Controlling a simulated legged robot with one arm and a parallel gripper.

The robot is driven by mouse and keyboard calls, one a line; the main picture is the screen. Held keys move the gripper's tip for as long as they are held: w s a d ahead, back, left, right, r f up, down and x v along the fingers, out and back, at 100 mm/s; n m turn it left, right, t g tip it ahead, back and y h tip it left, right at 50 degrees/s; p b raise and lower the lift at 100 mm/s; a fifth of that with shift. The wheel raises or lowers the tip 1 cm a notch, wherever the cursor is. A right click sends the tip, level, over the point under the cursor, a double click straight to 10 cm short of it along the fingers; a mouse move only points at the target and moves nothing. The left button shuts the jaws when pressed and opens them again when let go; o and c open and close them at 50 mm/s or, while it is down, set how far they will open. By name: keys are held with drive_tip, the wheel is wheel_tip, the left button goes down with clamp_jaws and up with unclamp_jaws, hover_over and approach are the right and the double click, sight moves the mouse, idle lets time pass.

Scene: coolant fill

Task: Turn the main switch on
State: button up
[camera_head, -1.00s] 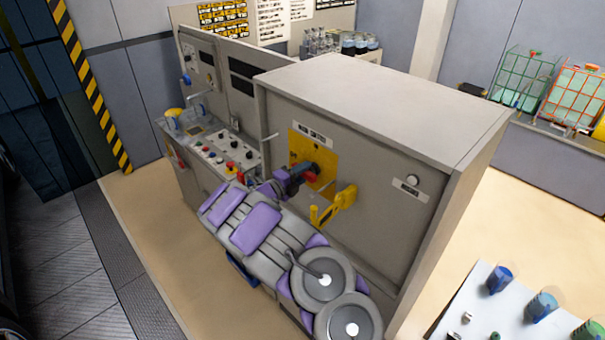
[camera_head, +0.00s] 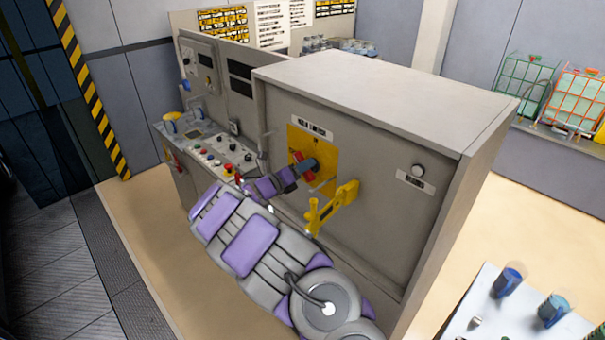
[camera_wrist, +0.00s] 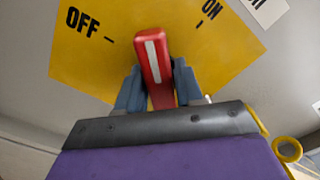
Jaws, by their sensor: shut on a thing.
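The main switch is a red handle with a white stripe (camera_wrist: 152,62) on a yellow plate (camera_wrist: 85,62) of the grey cabinet. In the wrist view the plate reads OFF at left and ON at right, and the handle's striped end points up between the two marks, leaning slightly left. My gripper (camera_wrist: 157,88) is shut on the handle, one blue-grey finger on each side. In the head view the red handle (camera_head: 305,168) shows at the yellow plate, with my gripper (camera_head: 311,166) against it and partly covering it.
A yellow lever (camera_head: 334,207) sticks out from the cabinet just right of and below the switch. A control panel (camera_head: 205,150) with knobs and buttons stands at left. A white table (camera_head: 470,310) with blue cups is at lower right.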

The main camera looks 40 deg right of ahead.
drive_tip(key=m+b, duration=0.2)
drive_tip(key=m, duration=0.1)
drive_tip(key=m+b, duration=0.1)
drive_tip(key=shift+s+f+m, duration=0.25)
drive_tip(key=shift+m, duration=0.05)
drive_tip(key=m+b, duration=0.2)
drive_tip(key=m, duration=0.1)
drive_tip(key=shift+s, duration=0.15)
drive_tip(key=shift+r+m+b, duration=0.15)
drive_tip(key=shift+m+b, duration=0.55)
drive_tip(key=shift+b, duration=0.05)
drive_tip(key=shift+r, duration=0.15)
drive_tip(key=o, duration=0.9)
drive_tip(key=shift+d, duration=0.1)
drive_tip(key=a, duration=1.1)
drive_tip(key=s+a, duration=0.1)
drive_tip(key=a, duration=0.5)
drive_tip(key=shift+s+a, duration=0.1)
drive_tip(key=shift+a, duration=0.15)
